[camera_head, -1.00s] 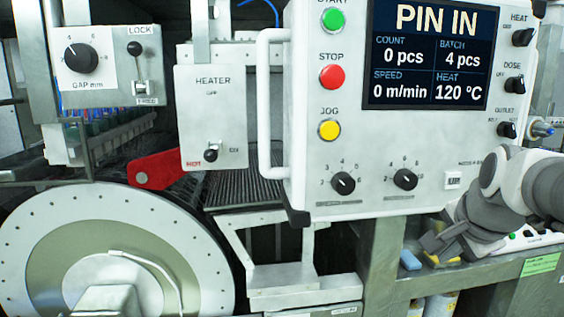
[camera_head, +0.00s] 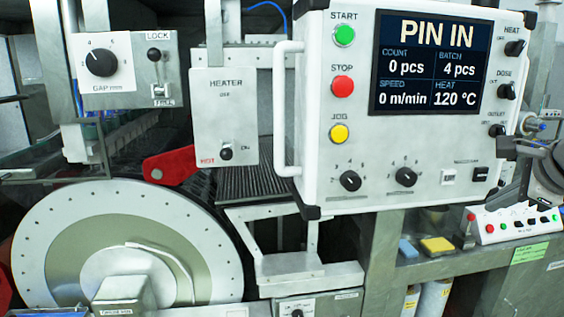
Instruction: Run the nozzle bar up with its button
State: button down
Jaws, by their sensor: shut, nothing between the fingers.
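A white button box (camera_head: 515,222) stands on the ledge at the lower right, with a red, a green and several black buttons. Its labels are too small to read, so I cannot tell which one belongs to the nozzle bar. The nozzle bar is not clearly made out; a bar-like row (camera_head: 135,133) lies partly hidden behind the gap panel at left. My gripper (camera_head: 518,147) is at the right edge, shut and empty, above the button box and apart from it, beside the control panel's right side. Part of my arm is cut off by the picture edge.
The control panel (camera_head: 345,235) shows "PIN IN" on its screen (camera_head: 428,62), with START, STOP and JOG buttons at left. A blue sponge (camera_head: 408,249) and a yellow one (camera_head: 437,246) lie on the ledge. A large drum disc (camera_head: 65,225) fills the lower left.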

aim_at(448, 177)
jog(key=shift+r, duration=0.1)
jog(key=w+p, duration=0.2)
jog(key=w, duration=0.6)
jog(key=shift+w+a, duration=0.35)
jog(key=shift+w, duration=0.05)
jog(key=shift+p, duration=0.3)
dwell(1.6)
jog(key=shift+w, duration=0.45)
